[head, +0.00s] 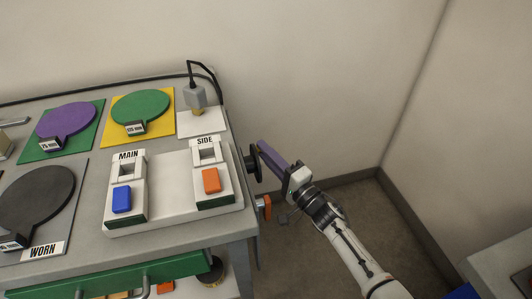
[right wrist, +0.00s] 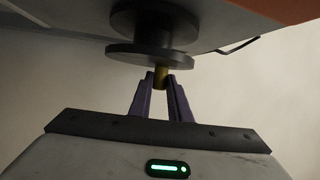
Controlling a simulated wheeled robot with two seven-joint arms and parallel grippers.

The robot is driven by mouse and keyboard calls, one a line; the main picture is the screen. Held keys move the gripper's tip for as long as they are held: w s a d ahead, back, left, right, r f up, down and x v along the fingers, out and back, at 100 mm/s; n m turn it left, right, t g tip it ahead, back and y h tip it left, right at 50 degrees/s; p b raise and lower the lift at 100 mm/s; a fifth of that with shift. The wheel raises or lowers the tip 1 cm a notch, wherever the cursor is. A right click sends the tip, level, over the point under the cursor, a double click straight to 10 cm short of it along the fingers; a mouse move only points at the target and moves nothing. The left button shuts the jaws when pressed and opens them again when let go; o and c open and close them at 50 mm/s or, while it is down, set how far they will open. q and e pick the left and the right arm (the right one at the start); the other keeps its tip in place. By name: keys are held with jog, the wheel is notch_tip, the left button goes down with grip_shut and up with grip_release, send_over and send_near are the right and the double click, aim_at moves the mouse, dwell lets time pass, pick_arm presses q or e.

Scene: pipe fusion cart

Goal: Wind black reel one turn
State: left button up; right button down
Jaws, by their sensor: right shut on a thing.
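The black reel (head: 251,163) sits on the right side of the cart, just below the top's edge. In the right wrist view the reel (right wrist: 150,50) shows as two dark discs on a hub, with a short brass-yellow crank knob (right wrist: 161,75) sticking out from the near disc. My right gripper (head: 262,147) has purple fingers that reach to the reel from the right. In the right wrist view the right gripper (right wrist: 159,82) is shut on the knob, with a fingertip on each side of it. My left gripper is not in view.
An orange handle (head: 265,207) sticks out of the cart's side below the reel. The cart top (head: 85,215) carries a white MAIN/SIDE switch panel (head: 170,200), a grey tool (head: 195,96) with a cable, and coloured paddles on mats. Open floor (head: 340,210) lies right of the cart.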

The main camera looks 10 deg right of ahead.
pick_arm(q)
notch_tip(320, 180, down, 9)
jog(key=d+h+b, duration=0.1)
jog(key=b, duration=1.5)
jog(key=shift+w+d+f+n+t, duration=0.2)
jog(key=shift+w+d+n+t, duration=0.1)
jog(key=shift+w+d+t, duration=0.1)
pick_arm(e)
jog(key=n+t+y, duration=0.2)
jog(key=s+n+t+y, duration=0.1)
jog(key=n+t+y, duration=0.1)
jog(key=y, duration=0.1)
jog(key=shift+s+d+r+n+y, duration=0.1)
jog(key=shift+s+r+n+y, duration=0.05)
jog(key=shift+n+y, duration=0.2)
jog(key=c, duration=1.6)
grip_release()
jog(key=shift+c, duration=0.2)
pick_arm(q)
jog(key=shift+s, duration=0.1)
pick_arm(e)
jog(key=v, duration=1)
jog(key=shift+s, duration=0.15)
